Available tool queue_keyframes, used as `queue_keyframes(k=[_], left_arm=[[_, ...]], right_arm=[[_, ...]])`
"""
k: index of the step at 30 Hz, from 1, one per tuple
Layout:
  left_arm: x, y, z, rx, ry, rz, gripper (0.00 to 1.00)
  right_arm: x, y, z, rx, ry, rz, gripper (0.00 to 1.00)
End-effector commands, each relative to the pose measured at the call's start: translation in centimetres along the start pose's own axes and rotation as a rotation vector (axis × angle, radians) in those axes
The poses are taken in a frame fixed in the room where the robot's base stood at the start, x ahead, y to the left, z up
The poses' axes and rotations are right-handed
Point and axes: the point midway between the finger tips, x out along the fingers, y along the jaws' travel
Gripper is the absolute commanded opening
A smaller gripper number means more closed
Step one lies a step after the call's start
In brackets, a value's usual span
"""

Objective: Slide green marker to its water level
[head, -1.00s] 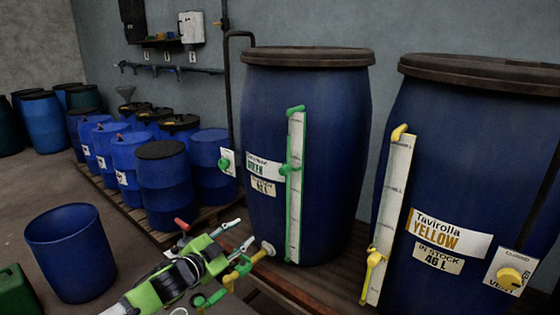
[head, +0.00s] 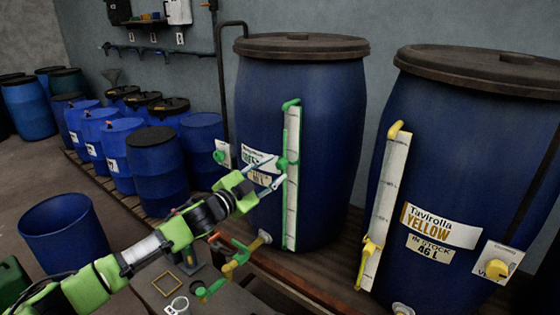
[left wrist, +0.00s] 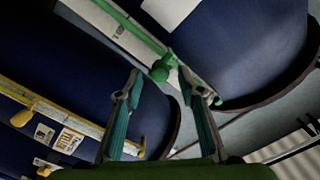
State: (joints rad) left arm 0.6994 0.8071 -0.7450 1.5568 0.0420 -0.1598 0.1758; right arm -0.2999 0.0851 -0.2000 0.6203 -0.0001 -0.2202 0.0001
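The green marker (head: 283,163) is a round knob on the green-edged level gauge (head: 292,210) of the green vat (head: 335,150), a little above the gauge's middle. It also shows in the left wrist view (left wrist: 160,71), just beyond and between the fingertips. My left gripper (head: 272,171) is open and empty, pointing at the marker from the left. Its fingers, dark teal in the left wrist view (left wrist: 169,89), are spread on either side of the marker. I cannot tell whether they touch it. The water level is not readable. My right gripper is not in view.
A yellow vat (head: 455,150) with its own yellow-edged gauge (head: 387,205) stands to the right. A valve (head: 235,263) with a pipe juts out below my left arm. Blue drums (head: 157,170) stand behind at left. An open blue barrel (head: 68,245) stands front left.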

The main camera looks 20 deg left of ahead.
Motion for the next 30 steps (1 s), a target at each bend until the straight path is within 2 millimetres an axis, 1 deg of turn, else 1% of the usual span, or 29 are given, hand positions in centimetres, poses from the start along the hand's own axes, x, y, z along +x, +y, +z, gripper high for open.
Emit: queue_keyframes(k=[1,3,9,13,21,23,24,25,26,30], left_arm=[[0.9,-0.2,-0.3,-0.001,0.001,-0.001,0.35],[1.8,-0.1,-0.3,0.000,0.002,0.000,0.35],[3.5,0.0,-0.1,-0.001,0.001,0.000,0.35],[3.9,0.0,-0.1,0.000,0.001,0.001,0.35],[4.0,0.1,0.0,0.000,0.001,0.001,0.35],[4.0,0.1,0.0,0.000,0.001,0.001,0.20],[4.0,0.1,0.0,0.000,0.001,0.001,0.09],[4.0,0.1,0.0,0.000,0.001,0.001,0.02],[4.0,0.1,0.0,-0.001,0.000,0.001,0.00],[4.0,0.0,-0.1,-0.004,0.001,0.001,0.00]], right_arm=[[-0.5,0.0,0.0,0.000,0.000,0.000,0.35],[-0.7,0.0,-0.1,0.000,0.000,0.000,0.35],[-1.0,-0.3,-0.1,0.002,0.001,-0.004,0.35],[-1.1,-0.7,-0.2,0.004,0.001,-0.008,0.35],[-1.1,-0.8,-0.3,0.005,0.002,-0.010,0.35],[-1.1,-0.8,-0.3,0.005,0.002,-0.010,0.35],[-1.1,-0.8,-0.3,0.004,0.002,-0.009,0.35],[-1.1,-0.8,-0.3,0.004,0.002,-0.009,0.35],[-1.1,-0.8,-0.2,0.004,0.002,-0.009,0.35],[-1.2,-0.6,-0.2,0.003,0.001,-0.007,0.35]])
